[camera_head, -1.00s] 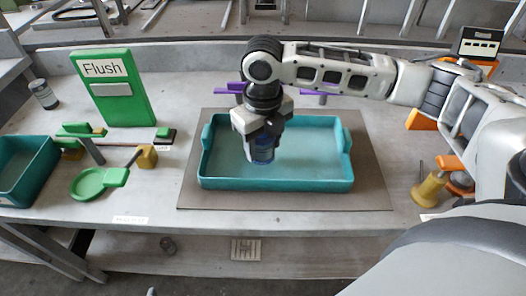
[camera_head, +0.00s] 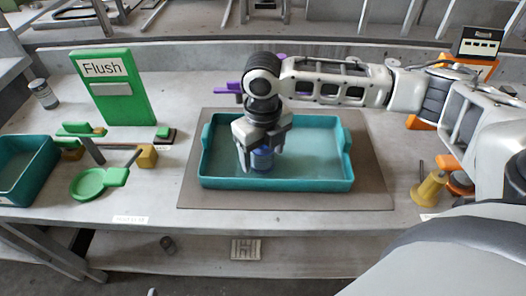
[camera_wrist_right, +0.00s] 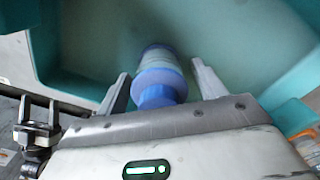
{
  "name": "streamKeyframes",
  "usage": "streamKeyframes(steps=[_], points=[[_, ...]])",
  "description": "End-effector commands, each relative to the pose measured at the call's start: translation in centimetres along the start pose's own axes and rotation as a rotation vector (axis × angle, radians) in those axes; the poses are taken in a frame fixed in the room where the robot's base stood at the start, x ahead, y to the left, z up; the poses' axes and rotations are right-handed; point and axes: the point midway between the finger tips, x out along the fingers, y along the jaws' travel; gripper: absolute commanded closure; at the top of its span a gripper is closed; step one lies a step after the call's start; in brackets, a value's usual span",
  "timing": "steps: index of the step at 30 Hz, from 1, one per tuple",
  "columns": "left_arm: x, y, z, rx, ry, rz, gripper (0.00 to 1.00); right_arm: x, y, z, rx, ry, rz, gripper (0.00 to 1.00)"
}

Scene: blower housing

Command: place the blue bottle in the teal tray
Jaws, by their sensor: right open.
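The blue bottle (camera_head: 262,159) stands inside the teal tray (camera_head: 280,184), left of its middle. In the right wrist view the bottle (camera_wrist_right: 158,72), with a blue cap and a pale band, lies between the two fingers. My right gripper (camera_head: 260,146) is above the bottle, pointing down, with its fingers spread to either side. In the right wrist view the gripper (camera_wrist_right: 160,88) is open, with gaps between the fingers and the bottle. The tray floor (camera_wrist_right: 245,60) also shows there.
The tray sits on a brown mat (camera_head: 365,190). A green Flush board (camera_head: 115,105) stands at the left, with a green dish (camera_head: 88,183) and another teal bin (camera_head: 25,170) near it. Yellow and orange parts (camera_head: 430,188) stand at the right. The tray's right half is clear.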

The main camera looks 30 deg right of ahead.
Motion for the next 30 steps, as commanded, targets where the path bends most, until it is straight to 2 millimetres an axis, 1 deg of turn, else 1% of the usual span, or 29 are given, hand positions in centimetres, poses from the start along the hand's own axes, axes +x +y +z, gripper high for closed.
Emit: streamKeyframes(steps=[5, 12, 15, 18, 22, 30], points=[[-0.1, 0.0, -0.2, 0.003, 0.000, 0.000, 0.27, -2.8, 0.0, 0.1, 0.000, -0.006, 0.001, 0.31], [-0.3, -0.1, -0.3, 0.009, -0.002, -0.002, 0.27, -8.0, 0.0, 0.1, 0.001, -0.006, 0.001, 0.31], [-0.3, -0.1, -0.2, 0.011, -0.006, -0.003, 0.27, -9.8, 0.0, 0.1, 0.000, -0.005, 0.002, 0.31], [-0.3, -0.1, -0.1, 0.013, -0.010, -0.003, 0.27, -11.0, 0.0, 0.1, 0.001, -0.003, 0.001, 0.31], [-0.3, -0.1, -0.1, 0.014, -0.011, -0.004, 0.27, -11.9, 0.0, 0.1, 0.001, -0.002, 0.002, 0.31], [-0.2, -0.1, -0.2, 0.015, -0.008, -0.004, 0.27, -12.1, 0.0, 0.1, 0.001, -0.001, 0.001, 0.31]])
